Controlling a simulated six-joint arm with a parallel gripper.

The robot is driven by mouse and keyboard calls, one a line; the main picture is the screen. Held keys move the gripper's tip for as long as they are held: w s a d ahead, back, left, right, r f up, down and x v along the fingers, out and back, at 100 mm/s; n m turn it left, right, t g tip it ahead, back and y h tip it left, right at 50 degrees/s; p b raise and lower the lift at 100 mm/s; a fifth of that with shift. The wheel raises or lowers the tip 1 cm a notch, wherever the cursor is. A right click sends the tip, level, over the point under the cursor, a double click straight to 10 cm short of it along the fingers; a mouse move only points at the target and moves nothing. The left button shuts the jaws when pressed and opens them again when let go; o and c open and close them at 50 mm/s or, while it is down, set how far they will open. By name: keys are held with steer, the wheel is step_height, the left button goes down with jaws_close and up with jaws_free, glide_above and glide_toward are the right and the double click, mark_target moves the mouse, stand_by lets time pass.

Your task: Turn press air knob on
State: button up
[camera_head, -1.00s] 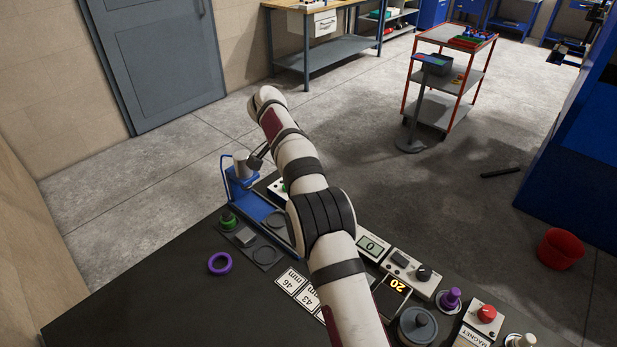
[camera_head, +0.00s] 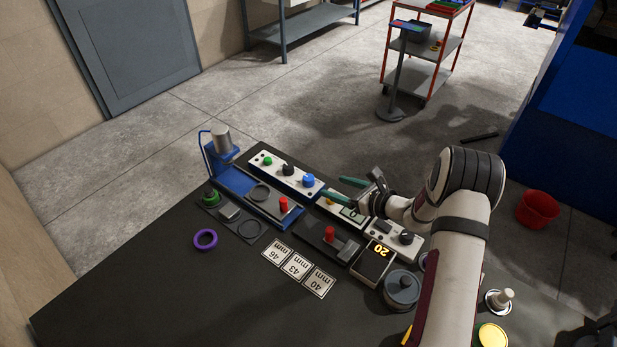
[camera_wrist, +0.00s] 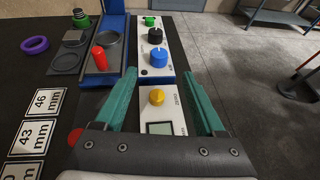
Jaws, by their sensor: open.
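A white control panel (camera_head: 275,176) stands on the dark table and carries a green knob (camera_head: 267,160), a black knob (camera_head: 288,169) and a blue knob (camera_head: 308,180). In the wrist view the same green knob (camera_wrist: 150,21), black knob (camera_wrist: 155,36) and blue knob (camera_wrist: 158,57) line up ahead of my fingers. Which one is the air knob I cannot tell, as the labels are too small. My gripper (camera_head: 335,188) is open and empty, with its green fingers pointing toward the blue-knob end of the panel. It also shows in the wrist view (camera_wrist: 160,75), short of the blue knob.
A white box with a yellow knob (camera_wrist: 156,97) and display sits between and below my fingers. A blue press (camera_head: 245,186) with a red-topped part (camera_head: 283,204) stands left of the panel. Number cards (camera_head: 298,268) and a purple ring (camera_head: 205,239) lie nearer.

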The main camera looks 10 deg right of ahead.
mark_target(310, 178)
steer(key=x, duration=1.2)
steer(key=shift+a+r, duration=0.15)
steer(key=shift+s, duration=0.1)
jaws_close()
